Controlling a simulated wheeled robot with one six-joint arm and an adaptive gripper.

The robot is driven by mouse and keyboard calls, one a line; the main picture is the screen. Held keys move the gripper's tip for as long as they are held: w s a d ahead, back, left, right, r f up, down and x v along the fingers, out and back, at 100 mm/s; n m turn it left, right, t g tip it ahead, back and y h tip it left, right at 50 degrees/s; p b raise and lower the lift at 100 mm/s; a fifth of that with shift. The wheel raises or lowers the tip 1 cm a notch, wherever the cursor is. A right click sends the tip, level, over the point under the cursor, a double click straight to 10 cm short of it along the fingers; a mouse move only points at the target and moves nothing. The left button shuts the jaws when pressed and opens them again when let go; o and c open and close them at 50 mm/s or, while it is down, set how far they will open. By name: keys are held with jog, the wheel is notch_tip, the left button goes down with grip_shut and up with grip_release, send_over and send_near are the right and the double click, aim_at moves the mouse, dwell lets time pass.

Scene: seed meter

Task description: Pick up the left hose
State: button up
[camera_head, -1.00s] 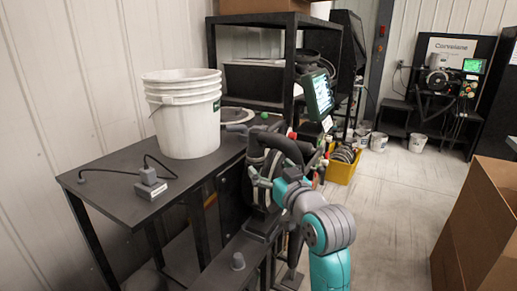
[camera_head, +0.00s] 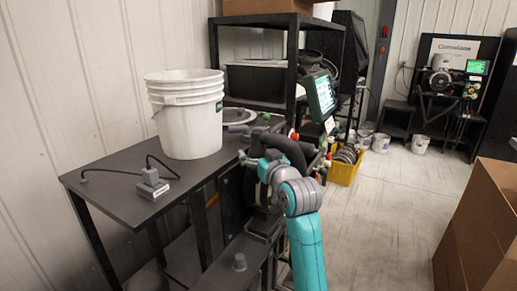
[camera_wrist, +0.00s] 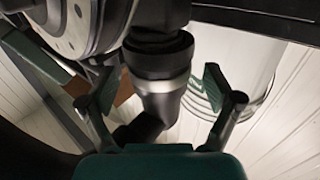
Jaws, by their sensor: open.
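A thick black hose (camera_wrist: 160,95) with a dark collar stands between the two spread fingers of my gripper (camera_wrist: 158,84) in the wrist view. A gap shows on each side, so the fingers do not grip it. In the head view my gripper (camera_head: 257,143) is at the seed meter machine, beside the dark looped hose (camera_head: 289,148), which my wrist partly covers. I cannot tell in the head view which hose lies between the fingers. The metal disc housing (camera_wrist: 70,22) of the machine is close to the left finger in the wrist view.
A stack of white buckets (camera_head: 187,115) stands on the dark table (camera_head: 115,188), left of my gripper. A lit screen (camera_head: 321,96) is close behind. A yellow bin (camera_head: 344,174) is on the floor. A cardboard box (camera_head: 482,230) stands right, with open floor between.

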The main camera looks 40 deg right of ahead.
jog(key=c, duration=1.5)
jog(key=shift+o, duration=0.2)
jog(key=shift+r, duration=0.1)
notch_tip(320, 180, up, 24)
dwell(0.8)
